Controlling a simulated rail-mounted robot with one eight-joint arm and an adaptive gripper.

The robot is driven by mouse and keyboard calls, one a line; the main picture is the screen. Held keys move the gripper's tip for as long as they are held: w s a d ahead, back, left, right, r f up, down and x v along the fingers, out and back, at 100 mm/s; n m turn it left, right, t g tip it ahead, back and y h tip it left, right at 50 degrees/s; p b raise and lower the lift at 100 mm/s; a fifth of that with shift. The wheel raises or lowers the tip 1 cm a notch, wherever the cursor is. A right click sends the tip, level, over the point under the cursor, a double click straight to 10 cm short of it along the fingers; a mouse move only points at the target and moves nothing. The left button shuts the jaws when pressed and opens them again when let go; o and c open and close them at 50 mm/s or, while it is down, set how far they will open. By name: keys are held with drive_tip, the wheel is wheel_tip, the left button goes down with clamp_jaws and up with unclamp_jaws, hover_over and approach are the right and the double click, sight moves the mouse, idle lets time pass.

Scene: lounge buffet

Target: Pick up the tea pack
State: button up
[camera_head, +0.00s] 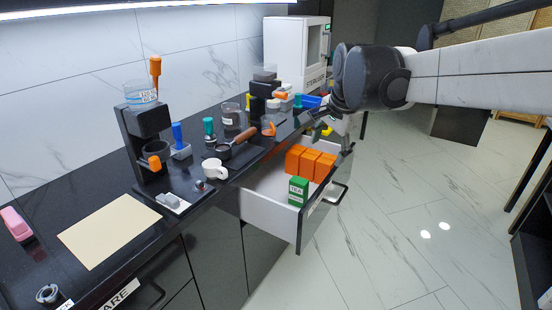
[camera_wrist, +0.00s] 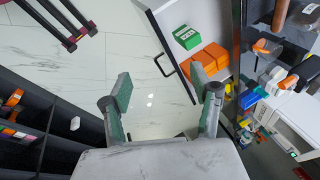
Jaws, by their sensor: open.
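The tea pack (camera_head: 298,191) is a small green box with a white TEA label. It stands in the near front part of the open white drawer (camera_head: 268,208). The wrist view also shows the tea pack (camera_wrist: 187,37) at upper centre, beyond the fingertips. My gripper (camera_wrist: 160,88) is open and empty, with green-lined fingers spread apart. The drawer front and its handle (camera_wrist: 164,65) lie close to the right finger. In the head view my gripper is mostly hidden behind my arm, above the far end of the drawer.
Several orange boxes (camera_head: 310,163) stand in the drawer behind the tea pack; they also show in the wrist view (camera_wrist: 211,58). The black counter (camera_head: 60,255) holds a coffee machine (camera_head: 146,130), a white cup (camera_head: 214,168) and a white sterilizer (camera_head: 296,52).

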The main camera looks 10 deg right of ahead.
drive_tip(key=w+f+m+g, duration=0.1)
drive_tip(key=w+f+m, duration=0.25)
drive_tip(key=w, duration=0.45)
drive_tip(key=w+f+m+g, duration=0.1)
drive_tip(key=w+f+m, duration=0.25)
drive_tip(key=w, duration=0.45)
drive_tip(key=m+g, duration=0.2)
drive_tip(key=m, duration=0.5)
hover_over(299, 186)
drive_tip(key=w+d, duration=0.1)
drive_tip(key=d, duration=0.1)
wheel_tip(299, 186, down, 14)
drive_tip(key=shift+y, duration=0.4)
drive_tip(key=f+b, duration=0.1)
drive_tip(key=f, duration=0.3)
drive_tip(key=w+a+f, duration=0.1)
drive_tip(key=f, duration=0.4)
drive_tip(key=f+b, duration=0.1)
drive_tip(key=f, duration=0.4)
drive_tip(key=shift+w+a+b, duration=0.25)
drive_tip(key=shift+b, duration=0.1)
drive_tip(key=shift+r, duration=0.1)
drive_tip(key=shift+c, duration=0.5)
drive_tip(key=c, duration=1.2)
wheel_tip(299, 186, up, 10)
drive_tip(key=shift+p, duration=0.7)
